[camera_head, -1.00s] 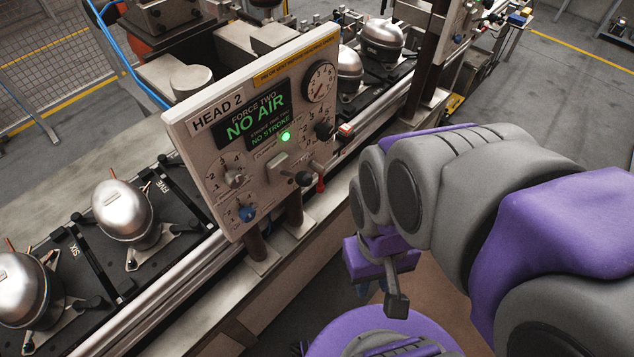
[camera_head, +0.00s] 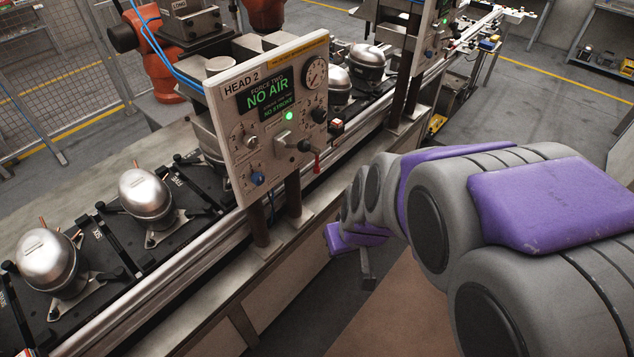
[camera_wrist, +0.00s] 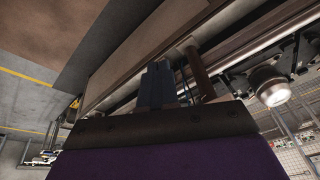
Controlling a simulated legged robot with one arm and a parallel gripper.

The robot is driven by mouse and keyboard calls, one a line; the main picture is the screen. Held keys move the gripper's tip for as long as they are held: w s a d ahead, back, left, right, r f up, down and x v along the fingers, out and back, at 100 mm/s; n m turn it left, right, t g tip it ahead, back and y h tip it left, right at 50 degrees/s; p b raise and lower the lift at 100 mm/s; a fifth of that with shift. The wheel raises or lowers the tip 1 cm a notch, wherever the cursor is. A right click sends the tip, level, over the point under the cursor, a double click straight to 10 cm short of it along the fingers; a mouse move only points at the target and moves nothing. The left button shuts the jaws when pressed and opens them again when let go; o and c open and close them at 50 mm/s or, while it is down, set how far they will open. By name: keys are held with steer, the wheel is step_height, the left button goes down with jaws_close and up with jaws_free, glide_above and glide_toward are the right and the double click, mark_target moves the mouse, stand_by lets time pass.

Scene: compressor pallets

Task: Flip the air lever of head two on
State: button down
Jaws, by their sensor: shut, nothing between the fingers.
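The HEAD 2 panel (camera_head: 232,130) stands upright on posts at the line's near edge, its display (camera_head: 267,97) reading NO AIR and NO STROKE, with a green light.
A rail and bench edge (camera_head: 215,270) run below the panel. Silver compressors (camera_head: 146,199) stand on black pallets (camera_head: 190,190) at left and behind the panel. A red emergency-type box (camera_head: 337,127) sits at the panel's right edge. Open floor lies below my gripper.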

steer(key=w+a+f+n+t+h, duration=0.2)
steer(key=w+a+f+n+t, duration=0.3)
steer(key=w, duration=0.4)
steer(key=w+a+f+n+t+h, duration=0.2)
steer(key=w+a+f+n+t, duration=0.4)
steer(key=w+a+n+t, duration=0.1)
steer(key=w+a+t, duration=0.1)
steer(key=w+t, duration=0.1)
steer(key=t, duration=0.1)
steer(key=shift+a+f+p, duration=0.25)
steer(key=shift+a+p, duration=0.05)
steer(key=shift+p, duration=0.1)
steer(key=shift+w, duration=0.25)
steer(key=b, duration=0.1)
glide_toward(317, 162)
steer(key=w+a+f, duration=0.3)
steer(key=w+a, duration=0.1)
steer(key=shift+w+d+f+b, duration=0.1)
steer(key=shift+w+d+b, duration=0.2)
steer(key=shift+w+d, duration=0.45)
steer(key=shift+w+d+f+b, duration=0.1)
steer(key=shift+w+d+b, duration=0.2)
steer(key=shift+w+d, duration=0.35)
steer(key=shift+s+d+f, duration=0.1)
steer(key=shift+d, duration=0.1)
